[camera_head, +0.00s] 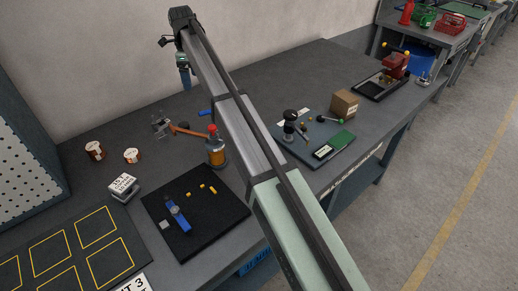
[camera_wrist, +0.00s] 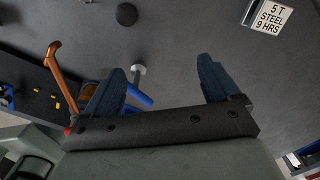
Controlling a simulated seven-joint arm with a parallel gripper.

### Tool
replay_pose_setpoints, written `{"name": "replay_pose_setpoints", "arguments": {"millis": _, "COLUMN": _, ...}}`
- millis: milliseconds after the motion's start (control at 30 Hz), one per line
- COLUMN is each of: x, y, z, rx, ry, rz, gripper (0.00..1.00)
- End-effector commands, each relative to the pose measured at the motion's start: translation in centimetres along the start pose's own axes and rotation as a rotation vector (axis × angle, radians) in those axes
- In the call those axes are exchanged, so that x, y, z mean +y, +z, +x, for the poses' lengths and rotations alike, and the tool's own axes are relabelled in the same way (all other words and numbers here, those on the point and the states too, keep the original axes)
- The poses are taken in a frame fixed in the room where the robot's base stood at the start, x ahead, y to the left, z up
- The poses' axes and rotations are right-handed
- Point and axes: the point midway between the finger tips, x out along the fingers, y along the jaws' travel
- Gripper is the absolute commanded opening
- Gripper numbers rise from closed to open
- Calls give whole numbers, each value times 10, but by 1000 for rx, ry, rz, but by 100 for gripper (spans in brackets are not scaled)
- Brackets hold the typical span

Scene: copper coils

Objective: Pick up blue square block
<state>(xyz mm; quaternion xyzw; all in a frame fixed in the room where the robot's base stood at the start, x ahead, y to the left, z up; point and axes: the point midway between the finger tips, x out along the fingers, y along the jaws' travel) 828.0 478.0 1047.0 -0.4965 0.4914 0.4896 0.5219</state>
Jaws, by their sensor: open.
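My gripper (camera_head: 185,77) is high at the back of the bench, with its blue fingers pointing down. In the wrist view my gripper (camera_wrist: 161,68) is open and empty, with bare grey bench between the fingers. I cannot make out a clear blue square block. A long blue item (camera_head: 179,216) lies on the black mat (camera_head: 227,218), beside a small pale grey square block (camera_head: 166,224). Part of the blue item shows at the left edge of the wrist view (camera_wrist: 6,97). My gripper is well away from it. A blue handle (camera_head: 206,113) is partly hidden by my arm.
A cardboard box (camera_head: 344,104) stands to the right. Bare bench lies at the back left.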

Motion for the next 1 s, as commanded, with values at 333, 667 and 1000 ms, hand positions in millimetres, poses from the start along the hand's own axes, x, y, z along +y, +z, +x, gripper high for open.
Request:
{"name": "replay_pose_setpoints", "arguments": {"millis": 333, "x": 34, "y": -197, "z": 0, "rx": 0, "ry": -19, "rz": 119, "gripper": 89}}
{"name": "replay_pose_setpoints", "arguments": {"millis": 667, "x": 126, "y": -257, "z": 16, "rx": 10, "ry": 3, "rz": -215, "gripper": 89}}
{"name": "replay_pose_setpoints", "arguments": {"millis": 1000, "x": 144, "y": -263, "z": 20, "rx": 10, "ry": 41, "rz": -679, "gripper": 89}}
